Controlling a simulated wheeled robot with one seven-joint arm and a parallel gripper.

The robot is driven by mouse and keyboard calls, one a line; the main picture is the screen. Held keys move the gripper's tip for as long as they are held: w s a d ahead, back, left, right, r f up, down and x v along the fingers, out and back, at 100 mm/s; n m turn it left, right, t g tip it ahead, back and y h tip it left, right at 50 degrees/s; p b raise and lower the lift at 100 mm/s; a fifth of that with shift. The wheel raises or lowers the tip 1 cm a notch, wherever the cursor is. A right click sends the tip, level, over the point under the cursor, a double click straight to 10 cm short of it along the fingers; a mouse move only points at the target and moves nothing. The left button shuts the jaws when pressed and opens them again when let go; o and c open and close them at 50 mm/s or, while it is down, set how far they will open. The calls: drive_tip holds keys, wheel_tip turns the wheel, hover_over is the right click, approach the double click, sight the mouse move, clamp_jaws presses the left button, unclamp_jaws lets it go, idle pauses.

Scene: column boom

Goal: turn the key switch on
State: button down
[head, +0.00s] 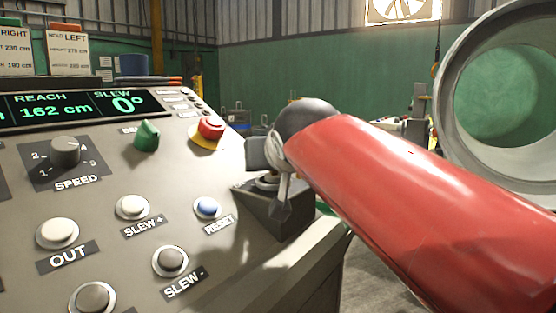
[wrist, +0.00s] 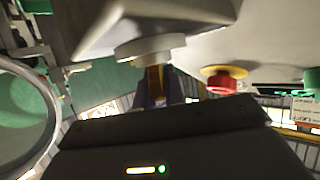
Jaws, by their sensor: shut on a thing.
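The key switch sits on a dark angled box (head: 275,212) at the right end of the control panel. Its pale collar (head: 267,180) shows under my gripper (head: 264,156), and a key tag (head: 281,203) hangs beside it. In the wrist view the switch collar (wrist: 150,47) is just beyond my gripper (wrist: 157,90). My gripper's fingers are shut on the brass-coloured key (wrist: 155,77), which stands in the collar. The fingers cover most of the key, and I cannot read any on or off mark.
The console (head: 200,270) carries a red stop button (head: 211,128), a green knob (head: 147,135), a blue reset button (head: 207,208) and a speed dial (head: 65,151). The display (head: 80,107) reads slew 0°. A large pipe (head: 475,100) stands at the right.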

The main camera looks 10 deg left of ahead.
drive_tip(key=c, duration=1.5)
unclamp_jaws()
drive_tip(key=v, duration=0.7)
drive_tip(key=shift+s+d+r+b, duration=0.15)
drive_tip(key=shift+s+b, duration=0.15)
